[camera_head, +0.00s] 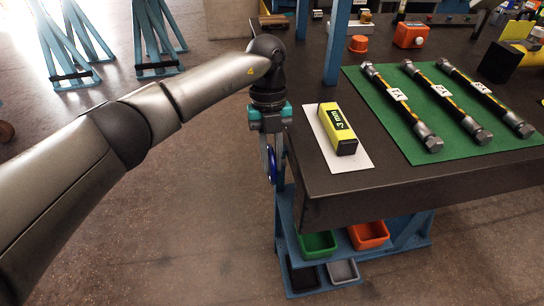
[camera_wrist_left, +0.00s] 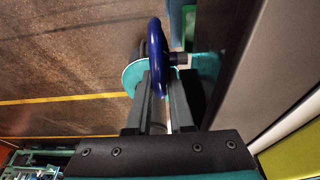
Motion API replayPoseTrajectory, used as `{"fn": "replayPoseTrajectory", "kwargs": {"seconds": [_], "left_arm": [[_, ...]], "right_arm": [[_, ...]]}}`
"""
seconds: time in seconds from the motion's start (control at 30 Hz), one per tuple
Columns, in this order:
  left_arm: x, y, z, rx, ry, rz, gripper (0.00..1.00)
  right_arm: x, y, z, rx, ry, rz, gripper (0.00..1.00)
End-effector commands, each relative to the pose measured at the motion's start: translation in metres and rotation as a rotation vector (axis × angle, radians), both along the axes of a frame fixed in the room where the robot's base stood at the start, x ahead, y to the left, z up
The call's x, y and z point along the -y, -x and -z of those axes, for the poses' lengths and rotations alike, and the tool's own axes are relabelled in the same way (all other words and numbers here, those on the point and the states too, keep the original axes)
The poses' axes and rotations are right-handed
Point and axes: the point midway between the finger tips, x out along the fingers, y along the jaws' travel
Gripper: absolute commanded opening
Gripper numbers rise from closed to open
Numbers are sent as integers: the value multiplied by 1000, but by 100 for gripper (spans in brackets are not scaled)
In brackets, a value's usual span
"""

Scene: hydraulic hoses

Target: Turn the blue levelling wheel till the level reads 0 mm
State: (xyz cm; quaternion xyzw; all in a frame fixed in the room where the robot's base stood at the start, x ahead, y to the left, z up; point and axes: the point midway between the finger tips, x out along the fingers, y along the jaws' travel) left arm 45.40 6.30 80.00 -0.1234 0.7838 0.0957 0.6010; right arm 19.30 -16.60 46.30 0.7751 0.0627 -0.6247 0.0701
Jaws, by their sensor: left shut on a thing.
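The blue levelling wheel (camera_head: 272,166) is at the left side of the dark table, below the tabletop. It stands edge-on in the left wrist view (camera_wrist_left: 156,42). My left gripper (camera_head: 268,158) points down beside the table edge and is shut on the wheel's rim; its two fingers (camera_wrist_left: 161,88) lie either side of the rim in the wrist view. The yellow-and-black level (camera_head: 338,128) lies on a white sheet (camera_head: 354,163) on the table, and its display appears to read 3 mm. My right gripper is not in view.
Several hoses with metal ends (camera_head: 403,97) lie on a green mat (camera_head: 438,155). An orange block (camera_head: 410,34) and an orange cap (camera_head: 358,44) stand behind. A blue post (camera_head: 337,45) rises near the level. Green (camera_head: 317,245) and orange (camera_head: 368,235) bins sit below the table.

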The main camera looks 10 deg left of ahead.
Motion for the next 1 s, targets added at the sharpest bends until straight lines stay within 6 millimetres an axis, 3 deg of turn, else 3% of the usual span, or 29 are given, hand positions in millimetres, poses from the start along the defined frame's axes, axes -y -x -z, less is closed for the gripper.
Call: {"fn": "replayPoseTrajectory", "kwargs": {"seconds": [0.7,0.73,0.8,1.0], "left_arm": [[-2,-3,-2,-102,34,0,0],[-2,-3,-2,-102,34,0,21],[-2,-3,-2,-102,34,0,29],[-2,-3,-2,-103,35,-1,32]], "right_arm": [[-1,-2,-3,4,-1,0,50],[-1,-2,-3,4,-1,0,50],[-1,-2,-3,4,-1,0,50],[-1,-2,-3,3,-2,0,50]]}}
